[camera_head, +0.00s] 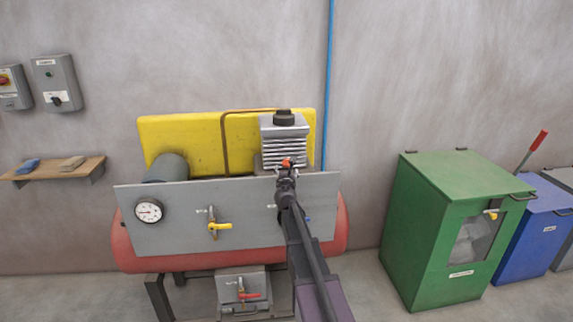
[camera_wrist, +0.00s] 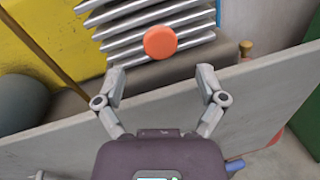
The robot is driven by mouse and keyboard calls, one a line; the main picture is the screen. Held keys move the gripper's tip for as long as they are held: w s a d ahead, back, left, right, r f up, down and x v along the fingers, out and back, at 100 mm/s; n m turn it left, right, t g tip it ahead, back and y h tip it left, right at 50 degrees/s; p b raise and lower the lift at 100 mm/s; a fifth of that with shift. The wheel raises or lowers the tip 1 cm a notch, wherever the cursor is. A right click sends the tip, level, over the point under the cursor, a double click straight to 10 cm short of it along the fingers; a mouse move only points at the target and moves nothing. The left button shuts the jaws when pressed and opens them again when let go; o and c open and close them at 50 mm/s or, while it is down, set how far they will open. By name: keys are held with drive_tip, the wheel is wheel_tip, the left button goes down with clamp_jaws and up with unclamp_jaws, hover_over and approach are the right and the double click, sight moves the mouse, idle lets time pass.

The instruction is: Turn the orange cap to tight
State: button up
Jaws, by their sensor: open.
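The orange cap (camera_wrist: 160,42) is a round disc in front of the silver finned block (camera_wrist: 110,14) in the wrist view. In the head view the cap (camera_head: 287,163) shows small, partly behind my gripper (camera_head: 286,175). In the wrist view my gripper (camera_wrist: 160,85) is open, its two fingers spread apart and empty. The cap lies beyond the fingertips, roughly centred between them, with no finger touching it. How tight the cap is cannot be told.
A grey panel (camera_head: 180,243) with a gauge (camera_head: 149,210) and a yellow-handled valve (camera_head: 218,226) stands before the red tank (camera_head: 128,250). A brass fitting (camera_wrist: 246,47) sits right of the cap. A green cabinet (camera_head: 420,220) stands at right.

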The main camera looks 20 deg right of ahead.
sight(287, 163)
drive_tip(key=shift+x, duration=3.1)
drive_tip(key=c, duration=1.1)
